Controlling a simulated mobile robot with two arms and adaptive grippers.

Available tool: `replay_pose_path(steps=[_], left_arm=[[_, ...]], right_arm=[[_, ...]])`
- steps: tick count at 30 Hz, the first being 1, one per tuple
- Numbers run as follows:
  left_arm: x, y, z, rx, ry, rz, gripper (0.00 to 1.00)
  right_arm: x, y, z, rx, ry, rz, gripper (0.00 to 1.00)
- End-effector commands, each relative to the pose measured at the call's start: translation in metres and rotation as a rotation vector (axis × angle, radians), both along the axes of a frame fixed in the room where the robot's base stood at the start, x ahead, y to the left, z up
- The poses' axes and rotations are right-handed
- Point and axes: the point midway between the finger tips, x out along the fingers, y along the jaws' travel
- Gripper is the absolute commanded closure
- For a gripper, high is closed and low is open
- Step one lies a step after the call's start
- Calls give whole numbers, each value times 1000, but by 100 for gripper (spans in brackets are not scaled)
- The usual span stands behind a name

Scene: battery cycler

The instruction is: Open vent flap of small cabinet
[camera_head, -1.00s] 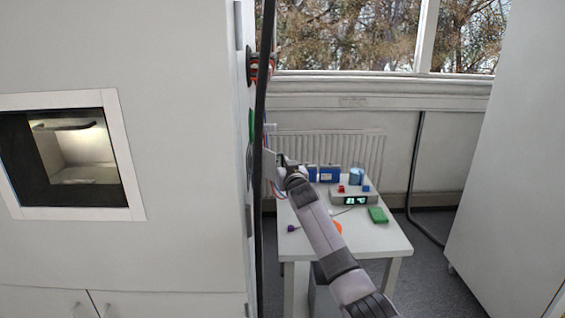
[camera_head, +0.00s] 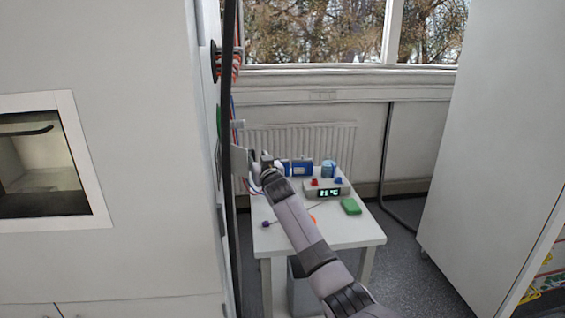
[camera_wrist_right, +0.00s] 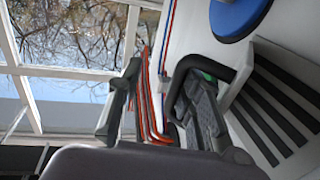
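The small cabinet (camera_head: 140,180) fills the left of the head view, with a lit window in its front. A light grey plate (camera_head: 239,161), which looks like the vent flap, stands out from its right side. In the right wrist view a panel with dark slots (camera_wrist_right: 275,100) lies at the right, its pale edge close to one finger. My right gripper (camera_head: 262,161) is just right of the plate in the head view. In the wrist view its fingers (camera_wrist_right: 160,103) are apart, with nothing clearly held between them. Whether a finger touches the flap cannot be told. My left gripper is not in view.
A white table (camera_head: 335,232) with blue boxes, a display unit (camera_head: 327,191) and a green block (camera_head: 351,206) stands beneath my right arm. Red and blue cables (camera_wrist_right: 152,95) run behind the fingers. A tall grey cabinet (camera_head: 480,150) stands at the right; floor shows between.

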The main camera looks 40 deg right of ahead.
Motion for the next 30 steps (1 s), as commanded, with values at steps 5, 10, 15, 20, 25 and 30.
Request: replay_pose_path(steps=[5,10,15,20,25,30], left_arm=[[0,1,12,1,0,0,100],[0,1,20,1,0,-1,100],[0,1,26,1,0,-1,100],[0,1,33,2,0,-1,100],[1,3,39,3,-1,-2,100],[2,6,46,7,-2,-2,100]], right_arm=[[-13,-7,4,-3,-1,-3,71],[-25,-13,1,-3,6,-6,71],[-37,-19,-2,-3,12,-10,71],[-48,-25,-4,-4,17,-14,71],[-59,-30,-6,-5,22,-15,71],[-69,-32,-4,-3,15,-9,71]])
